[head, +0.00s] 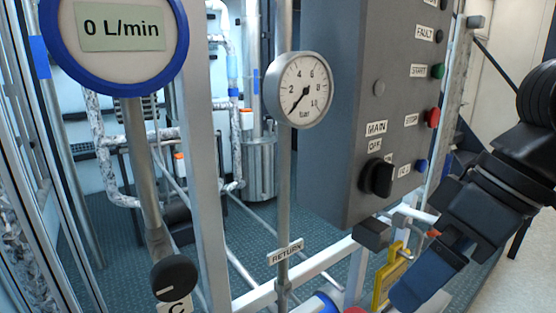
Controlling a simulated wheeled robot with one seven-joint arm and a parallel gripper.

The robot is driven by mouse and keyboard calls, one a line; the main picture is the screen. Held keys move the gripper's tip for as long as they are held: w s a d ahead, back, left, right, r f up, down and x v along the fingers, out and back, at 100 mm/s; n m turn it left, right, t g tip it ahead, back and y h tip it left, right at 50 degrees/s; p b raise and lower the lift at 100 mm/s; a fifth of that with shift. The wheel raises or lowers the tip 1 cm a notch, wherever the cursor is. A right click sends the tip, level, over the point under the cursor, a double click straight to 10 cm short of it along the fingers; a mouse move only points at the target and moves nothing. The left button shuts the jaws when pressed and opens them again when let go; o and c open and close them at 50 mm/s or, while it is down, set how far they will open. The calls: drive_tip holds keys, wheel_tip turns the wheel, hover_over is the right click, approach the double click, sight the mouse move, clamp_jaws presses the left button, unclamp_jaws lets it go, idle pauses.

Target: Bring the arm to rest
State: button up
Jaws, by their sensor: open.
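My arm comes in from the right edge in the head view, dark and jointed, angled down to the left. My gripper (426,272) is at its lower end, open, with a blue-tinted finger pointing down and left. It hangs below and right of the grey control box (325,110), in front of the lower pipework. I see nothing held between the jaws, though the far finger is hard to make out.
The control box carries a black MAIN knob (377,178) and green (437,71), red (432,118) and blue (421,165) buttons. A yellow part (388,275) is close left of my gripper. A pressure gauge (300,90) and flow display (118,35) stand left. Pale floor (520,275) shows at right.

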drive_tip(key=w+a+r+m+t+y, duration=0.1)
drive_tip(key=w+a+m+t+y, duration=0.1)
drive_tip(key=a+t+y, duration=0.4)
drive_tip(key=w+a+r+m+t+y, duration=0.1)
drive_tip(key=w+a+r+m+y, duration=0.15)
drive_tip(key=a, duration=0.55)
drive_tip(key=s+d+f+m+t+h, duration=0.4)
drive_tip(key=s+d+f+m+h, duration=0.15)
drive_tip(key=f, duration=0.45)
drive_tip(key=s+d+f+m+t+h, duration=0.45)
drive_tip(key=s+f, duration=0.25)
drive_tip(key=f, duration=0.2)
drive_tip(key=s+d+f+n+g+h, duration=0.1)
drive_tip(key=s+d+n, duration=0.2)
drive_tip(key=s, duration=0.7)
drive_tip(key=s+d+f+n+g+h, duration=0.1)
drive_tip(key=s+d, duration=0.4)
drive_tip(key=s, duration=0.6)
drive_tip(key=n+h, duration=0.1)
drive_tip(key=n, duration=0.1)
drive_tip(key=shift+s+d+f+n, duration=0.25)
drive_tip(key=shift+s+d+n, duration=0.05)
drive_tip(key=shift+n, duration=0.05)
